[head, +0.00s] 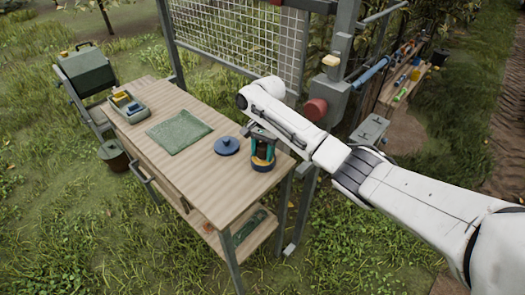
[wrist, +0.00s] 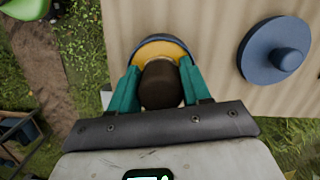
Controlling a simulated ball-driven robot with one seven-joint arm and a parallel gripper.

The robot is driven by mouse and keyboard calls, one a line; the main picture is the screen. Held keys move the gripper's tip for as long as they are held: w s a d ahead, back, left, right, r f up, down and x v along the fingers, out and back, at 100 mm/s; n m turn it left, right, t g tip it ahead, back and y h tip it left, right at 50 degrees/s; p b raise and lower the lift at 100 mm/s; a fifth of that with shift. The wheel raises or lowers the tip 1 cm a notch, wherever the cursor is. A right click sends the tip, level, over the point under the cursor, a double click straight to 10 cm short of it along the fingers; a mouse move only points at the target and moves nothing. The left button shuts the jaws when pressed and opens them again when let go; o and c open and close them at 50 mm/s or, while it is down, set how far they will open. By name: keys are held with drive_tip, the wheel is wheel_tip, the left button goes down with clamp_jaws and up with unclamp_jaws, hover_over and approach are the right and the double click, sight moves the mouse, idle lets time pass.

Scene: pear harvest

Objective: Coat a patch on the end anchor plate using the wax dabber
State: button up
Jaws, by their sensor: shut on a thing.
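The wax dabber shows in the wrist view as a dark brown rounded handle (wrist: 160,88). My gripper (wrist: 160,80) has its two teal fingers shut on it from both sides. The dabber stands over a round blue tin (head: 262,166) with yellow wax (wrist: 176,50) inside, at the table's near right corner. The dabber's lower end is hidden, so I cannot tell whether it touches the wax. In the head view my gripper (head: 263,148) points down at the tin. A grey metal plate (head: 371,128) sits low right of the post; I cannot tell whether it is the anchor plate.
A blue knobbed lid (head: 227,146) lies beside the tin on the wooden table (head: 205,190). A green cloth (head: 180,132) and a tray (head: 130,115) of small items lie further left. A post with a red cylinder (head: 316,109) and a wire mesh panel (head: 240,40) stand behind the table.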

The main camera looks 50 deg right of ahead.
sight(261, 148)
drive_tip(key=shift+r+p, duration=3.45)
drive_tip(key=shift+p, duration=0.35)
